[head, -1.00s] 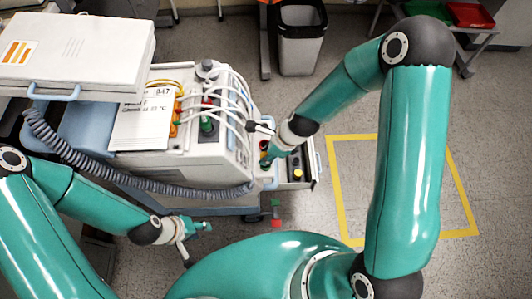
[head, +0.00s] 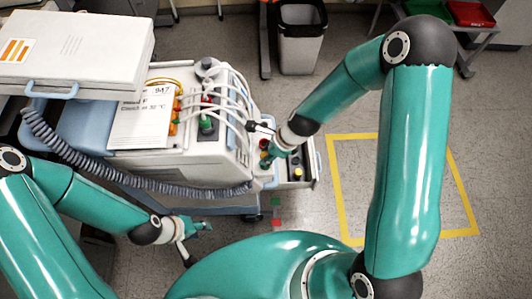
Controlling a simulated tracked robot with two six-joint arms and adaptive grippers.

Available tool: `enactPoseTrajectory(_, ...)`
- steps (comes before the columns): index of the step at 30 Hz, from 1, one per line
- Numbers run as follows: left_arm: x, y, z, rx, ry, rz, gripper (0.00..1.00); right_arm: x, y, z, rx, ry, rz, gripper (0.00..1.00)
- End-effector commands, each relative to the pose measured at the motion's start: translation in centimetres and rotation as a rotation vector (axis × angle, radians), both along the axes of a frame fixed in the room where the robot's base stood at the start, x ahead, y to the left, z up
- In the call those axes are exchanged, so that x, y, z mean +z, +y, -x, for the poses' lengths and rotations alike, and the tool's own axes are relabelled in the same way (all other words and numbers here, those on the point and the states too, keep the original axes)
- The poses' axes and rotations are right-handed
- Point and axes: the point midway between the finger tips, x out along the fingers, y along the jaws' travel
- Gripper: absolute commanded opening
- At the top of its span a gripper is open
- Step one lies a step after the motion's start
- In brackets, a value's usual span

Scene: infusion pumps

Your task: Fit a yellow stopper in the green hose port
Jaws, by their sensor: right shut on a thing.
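The infusion cart stands left of centre, with a green fitting (head: 207,124) on its sloped port panel, near red and orange fittings; I cannot tell whether this fitting is the green hose port. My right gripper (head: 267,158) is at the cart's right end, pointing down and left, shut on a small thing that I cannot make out. A small yellow piece (head: 297,173), perhaps a stopper, sits in an open drawer or tray (head: 298,183) just right of this gripper. My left gripper (head: 197,243) is open and empty, in front of the cart and apart from it.
White hoses (head: 228,92) arch over the port panel close to my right gripper. A grey corrugated hose (head: 130,180) runs along the cart's front. Floor inside the yellow outline (head: 335,190) is clear; a bin (head: 301,35) stands behind.

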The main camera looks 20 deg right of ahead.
Motion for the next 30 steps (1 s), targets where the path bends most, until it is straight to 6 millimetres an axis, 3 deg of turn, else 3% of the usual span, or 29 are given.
enactPoseTrajectory(30, -2.7, 0.0, 0.0, 0.000, 0.000, 0.000, 0.40, -2.7, 0.0, 0.0, -0.001, 0.000, 0.000, 0.16)
